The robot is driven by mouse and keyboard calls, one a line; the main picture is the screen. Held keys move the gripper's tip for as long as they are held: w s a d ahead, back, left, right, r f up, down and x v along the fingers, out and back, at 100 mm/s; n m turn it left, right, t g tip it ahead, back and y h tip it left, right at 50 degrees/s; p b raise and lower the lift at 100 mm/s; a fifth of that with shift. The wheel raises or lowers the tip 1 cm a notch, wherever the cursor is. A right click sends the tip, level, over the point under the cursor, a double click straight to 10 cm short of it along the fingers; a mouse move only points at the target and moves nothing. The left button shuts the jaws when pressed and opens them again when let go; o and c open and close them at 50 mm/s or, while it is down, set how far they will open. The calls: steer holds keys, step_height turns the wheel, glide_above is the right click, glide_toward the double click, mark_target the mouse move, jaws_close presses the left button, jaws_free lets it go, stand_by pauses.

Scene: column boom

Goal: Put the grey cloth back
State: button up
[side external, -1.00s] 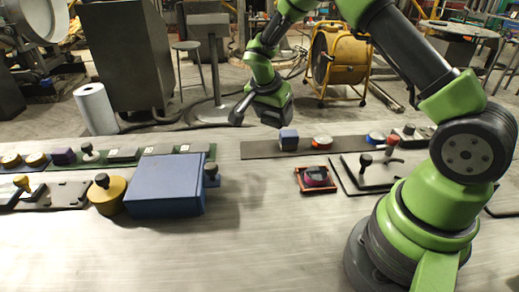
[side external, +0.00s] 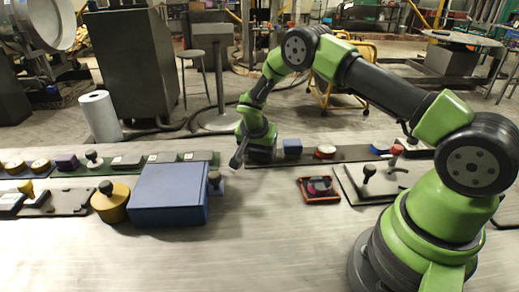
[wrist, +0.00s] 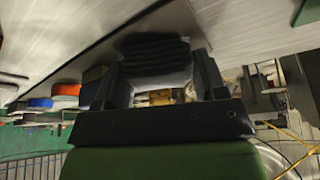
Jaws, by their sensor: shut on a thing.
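My gripper (side external: 240,158) is low over the left end of the long dark strip (side external: 345,153) at the back of the table in the side view. In the wrist view its two fingers (wrist: 155,82) stand either side of a dark, layered bundle, the grey cloth (wrist: 155,50), and are shut on it. The cloth looks folded, with stacked ridges. In the side view the gripper and wrist largely hide it. I cannot tell whether it touches the strip or the table.
On the strip, a blue block (side external: 292,147) stands just right of my gripper, then a red-and-white round piece (side external: 325,152). A large blue box (side external: 168,194) and a yellow knobbed cylinder (side external: 111,203) stand at front left. An orange-rimmed tray (side external: 319,197) lies at front right. The middle front is clear.

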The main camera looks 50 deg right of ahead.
steer(key=shift+f, duration=0.15)
steer(key=o, duration=1)
steer(key=s+a+r+n+t+y, duration=0.1)
steer(key=s+a+r, duration=0.25)
steer(key=r, duration=0.55)
steer(key=s+a+r+n+y, duration=0.15)
steer(key=s+r, duration=0.25)
steer(key=r, duration=0.4)
steer(key=s+a+r+n+t, duration=0.1)
steer(key=s+a+r, duration=0.2)
steer(key=r, duration=0.6)
steer(key=s+a+r+n+t+y, duration=0.1)
steer(key=s+a+n, duration=0.1)
steer(key=s, duration=0.3)
steer(key=s+a+r+n+t+y, duration=0.1)
steer(key=s+a+n, duration=0.1)
steer(key=s, duration=0.4)
steer(key=s+a+r+n+t+y, duration=0.1)
steer(key=s+a+r+n, duration=0.1)
steer(key=s, duration=0.3)
steer(key=shift+s+r+y, duration=0.1)
steer(key=shift+s+y, duration=0.05)
steer(key=shift+y, duration=0.2)
